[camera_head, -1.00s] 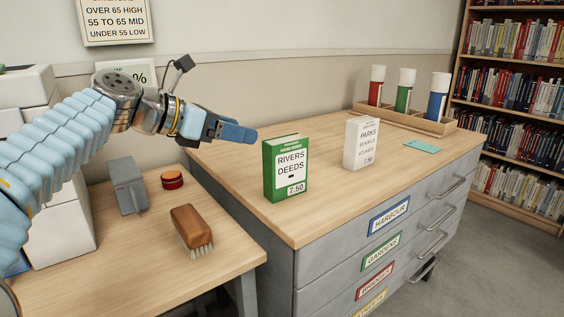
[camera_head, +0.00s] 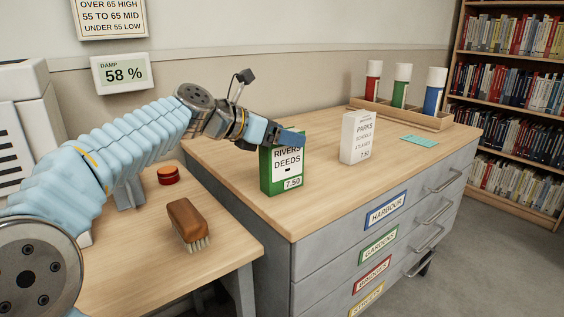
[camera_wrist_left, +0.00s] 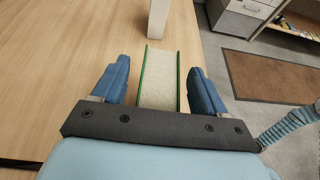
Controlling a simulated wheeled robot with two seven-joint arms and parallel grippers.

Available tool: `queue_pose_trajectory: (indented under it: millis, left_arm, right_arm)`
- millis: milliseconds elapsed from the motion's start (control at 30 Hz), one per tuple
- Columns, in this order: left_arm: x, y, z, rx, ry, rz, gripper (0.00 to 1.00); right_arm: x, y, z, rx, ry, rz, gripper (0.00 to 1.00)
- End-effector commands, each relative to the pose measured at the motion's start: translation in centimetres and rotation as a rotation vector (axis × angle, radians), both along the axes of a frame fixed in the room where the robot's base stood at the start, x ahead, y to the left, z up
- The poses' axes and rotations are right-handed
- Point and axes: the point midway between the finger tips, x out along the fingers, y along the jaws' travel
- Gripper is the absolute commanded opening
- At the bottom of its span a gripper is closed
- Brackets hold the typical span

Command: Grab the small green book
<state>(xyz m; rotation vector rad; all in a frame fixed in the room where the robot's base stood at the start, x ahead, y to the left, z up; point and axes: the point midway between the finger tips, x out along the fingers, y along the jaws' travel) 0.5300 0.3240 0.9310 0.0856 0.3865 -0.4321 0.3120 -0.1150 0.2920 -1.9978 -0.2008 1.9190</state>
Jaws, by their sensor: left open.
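The small green book (camera_head: 282,178) stands upright on the wooden cabinet top, near its left front corner. Its cover reads "RIVERS DEEDS" and "7.50". My left gripper (camera_head: 288,138) is at the book's top edge in the head view and hides part of it. In the left wrist view the book (camera_wrist_left: 159,80) shows its pale page edges between green covers. It lies between the two blue fingers of my left gripper (camera_wrist_left: 160,88), with a gap on each side. The gripper is open. My right gripper is not in view.
A white book (camera_head: 357,138) stands to the right on the cabinet top (camera_head: 330,210). A teal card (camera_head: 419,141) lies beyond it, and a rack (camera_head: 400,114) holds coloured tubes. A brush (camera_head: 188,222) and a red tin (camera_head: 169,175) are on the lower desk.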

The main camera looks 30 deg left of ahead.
Motion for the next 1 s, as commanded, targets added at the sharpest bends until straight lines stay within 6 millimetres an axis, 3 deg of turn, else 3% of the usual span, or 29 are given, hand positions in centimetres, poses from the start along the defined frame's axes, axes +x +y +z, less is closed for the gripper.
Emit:
queue_pose_trajectory:
  millis: [67,533,867,1000]
  left_arm:
    - [0.0,0.0,0.0,0.000,0.000,0.000,0.72]
    - [0.0,0.0,0.0,0.000,0.000,0.000,0.00]
    - [0.0,0.0,0.2,0.001,-0.001,0.001,0.00]
    - [0.0,0.1,1.1,0.000,-0.002,0.001,0.00]
  right_arm:
    - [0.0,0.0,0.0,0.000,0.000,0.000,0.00]
    - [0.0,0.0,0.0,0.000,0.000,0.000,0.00]
    - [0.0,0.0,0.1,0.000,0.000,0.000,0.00]
    - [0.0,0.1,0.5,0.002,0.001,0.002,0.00]
